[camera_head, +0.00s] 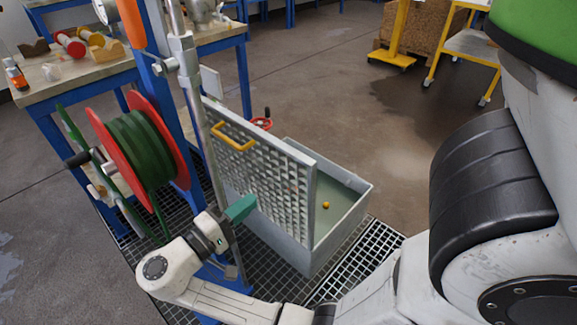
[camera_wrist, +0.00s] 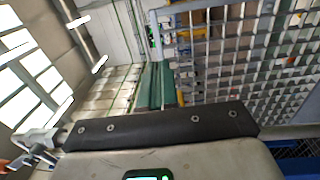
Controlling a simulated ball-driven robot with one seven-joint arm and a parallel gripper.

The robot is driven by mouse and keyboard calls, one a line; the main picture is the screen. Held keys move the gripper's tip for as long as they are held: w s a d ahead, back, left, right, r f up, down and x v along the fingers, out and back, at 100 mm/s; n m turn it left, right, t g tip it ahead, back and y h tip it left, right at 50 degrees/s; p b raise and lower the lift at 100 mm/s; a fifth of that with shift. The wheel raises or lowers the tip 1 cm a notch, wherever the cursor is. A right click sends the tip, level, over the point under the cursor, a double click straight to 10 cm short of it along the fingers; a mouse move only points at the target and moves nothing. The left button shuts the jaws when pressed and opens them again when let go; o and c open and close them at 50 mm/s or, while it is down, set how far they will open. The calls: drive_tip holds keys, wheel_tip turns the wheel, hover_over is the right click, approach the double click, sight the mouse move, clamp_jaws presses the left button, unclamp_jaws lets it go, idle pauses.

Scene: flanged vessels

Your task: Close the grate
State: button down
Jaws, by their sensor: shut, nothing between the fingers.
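The grate (camera_head: 262,165) is a grey perforated panel with a yellow handle (camera_head: 233,136) near its top left. It stands raised and steeply tilted along the left side of an open grey box (camera_head: 345,225). My gripper (camera_head: 247,203), with green fingers, is shut and empty, close to the lower left face of the grate. I cannot tell whether it touches. In the wrist view the green fingers (camera_wrist: 155,85) lie beside the grate's lattice (camera_wrist: 245,55), which fills the upper right.
A small orange ball (camera_head: 326,205) lies inside the box. A hose reel (camera_head: 140,150) and an upright metal pole (camera_head: 195,95) stand left of the grate. Workbenches (camera_head: 75,82) are behind at left. Open floor (camera_head: 330,90) lies beyond the box.

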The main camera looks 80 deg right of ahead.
drive_tip(key=b, duration=0.1)
approach(297, 162)
drive_tip(key=x, duration=0.5)
drive_tip(key=shift+s+d, duration=0.55)
drive_tip(key=shift+d, duration=0.25)
